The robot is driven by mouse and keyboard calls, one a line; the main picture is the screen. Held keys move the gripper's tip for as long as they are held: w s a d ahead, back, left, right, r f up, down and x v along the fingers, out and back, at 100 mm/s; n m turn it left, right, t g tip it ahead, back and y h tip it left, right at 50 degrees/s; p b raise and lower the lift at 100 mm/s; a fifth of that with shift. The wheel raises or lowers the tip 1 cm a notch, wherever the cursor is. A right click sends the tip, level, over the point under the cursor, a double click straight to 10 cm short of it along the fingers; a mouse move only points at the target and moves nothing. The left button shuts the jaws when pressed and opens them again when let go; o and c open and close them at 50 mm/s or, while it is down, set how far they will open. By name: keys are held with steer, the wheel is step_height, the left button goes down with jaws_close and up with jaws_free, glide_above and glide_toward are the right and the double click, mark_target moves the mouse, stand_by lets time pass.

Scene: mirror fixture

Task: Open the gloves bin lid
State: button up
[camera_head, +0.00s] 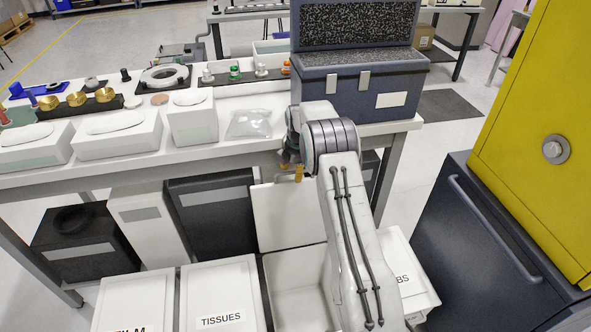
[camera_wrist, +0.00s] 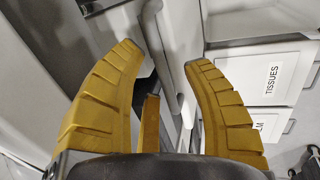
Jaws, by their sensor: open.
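Between the TISSUES bin (camera_head: 222,290) and a bin whose label ends in "BS" (camera_head: 405,265), a white bin (camera_head: 298,285) stands open, its lid (camera_head: 283,220) raised at the back. No label reading gloves is visible, so I cannot confirm that it is the gloves bin; my arm hides part of it. My gripper (camera_head: 292,172) is above the raised lid, near the table's front edge, mostly hidden by my wrist. In the wrist view, its yellow fingers (camera_wrist: 165,60) are spread apart, with a grey bar-like part beyond and between them. Nothing appears gripped.
A white table (camera_head: 95,180) carries tissue boxes and a dark case (camera_head: 365,90) with its lid up. Dark and white bins stand beneath it. A yellow cabinet (camera_head: 535,120) and dark drawer unit (camera_head: 455,225) with a long handle stand at right.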

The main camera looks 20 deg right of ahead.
steer(key=v, duration=1.1)
steer(key=shift+r, duration=0.3)
steer(key=shift+s, duration=0.15)
steer(key=s+a+f+m+g, duration=0.25)
steer(key=s+f+m, duration=0.5)
steer(key=m, duration=0.55)
steer(key=s+a+r+m+g+y, duration=0.1)
steer(key=s+a+m+g, duration=0.15)
steer(key=s, duration=0.75)
steer(key=s+a+r+m+t+p, duration=0.1)
steer(key=s+a+r, duration=0.3)
steer(key=s, duration=0.5)
steer(key=s+a+r+m+p, duration=0.1)
steer(key=s+a+r, duration=0.1)
steer(key=s+r, duration=0.6)
steer(key=s+a+r+n+t+p, duration=0.1)
steer(key=s+a+r+n+t, duration=0.1)
steer(key=s+r+t, duration=0.2)
steer(key=shift+a+r, duration=0.3)
steer(key=shift+r, duration=0.65)
